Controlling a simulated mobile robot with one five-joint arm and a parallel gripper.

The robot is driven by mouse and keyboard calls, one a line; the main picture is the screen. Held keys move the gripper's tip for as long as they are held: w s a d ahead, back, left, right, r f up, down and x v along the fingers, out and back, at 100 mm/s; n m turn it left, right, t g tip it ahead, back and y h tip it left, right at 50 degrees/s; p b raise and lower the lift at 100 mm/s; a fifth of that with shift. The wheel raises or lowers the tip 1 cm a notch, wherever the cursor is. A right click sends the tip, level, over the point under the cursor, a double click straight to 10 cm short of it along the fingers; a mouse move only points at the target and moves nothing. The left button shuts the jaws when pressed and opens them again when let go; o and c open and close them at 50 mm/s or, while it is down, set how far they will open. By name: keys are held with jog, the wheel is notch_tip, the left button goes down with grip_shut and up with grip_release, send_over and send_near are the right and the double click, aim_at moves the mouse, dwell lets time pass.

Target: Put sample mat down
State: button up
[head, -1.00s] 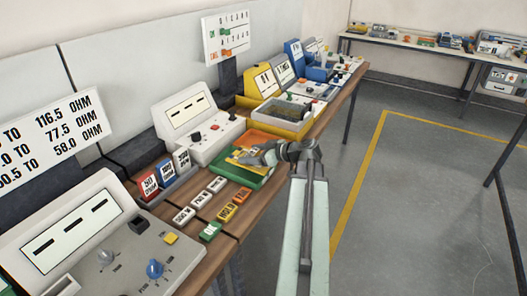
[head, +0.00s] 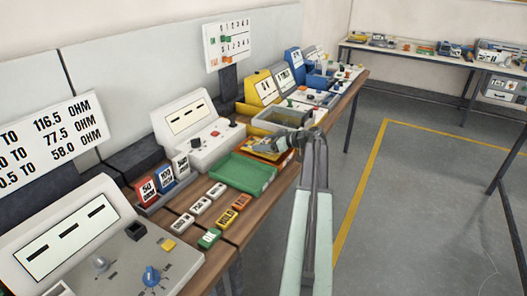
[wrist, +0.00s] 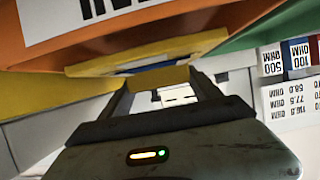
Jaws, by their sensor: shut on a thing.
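My gripper (head: 272,146) is shut on the edge of the yellow sample mat (head: 256,144), which is partly hidden by my gripper in the head view. In the wrist view the mat's yellow edge (wrist: 158,78) sits between my fingers, with a blue and yellow part beyond it. The mat is over the orange tray (head: 284,160); I cannot tell whether it touches the tray. The green tray (head: 243,174) lies beside it, nearer and to the left, and looks empty. The orange tray (wrist: 190,18) also shows in the wrist view.
White, yellow and blue instruments line the bench's back. Red, blue and white ohm blocks (head: 163,180) stand left of the green tray. Several small labelled blocks (head: 218,190) lie in front of it. A grey-topped yellow bin (head: 283,118) stands behind the orange tray. The floor at right is open.

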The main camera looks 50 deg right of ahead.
jog(key=shift+f+b, duration=0.9)
jog(key=shift+f, duration=0.75)
jog(key=o, duration=1.5)
jog(key=shift+r, duration=0.1)
jog(key=shift+r, duration=0.15)
jog(key=p+v, duration=0.5)
jog(key=v, duration=0.6)
jog(key=shift+s+r, duration=0.1)
jog(key=shift+r, duration=0.15)
jog(key=shift+s, duration=0.35)
jog(key=shift+d, duration=0.1)
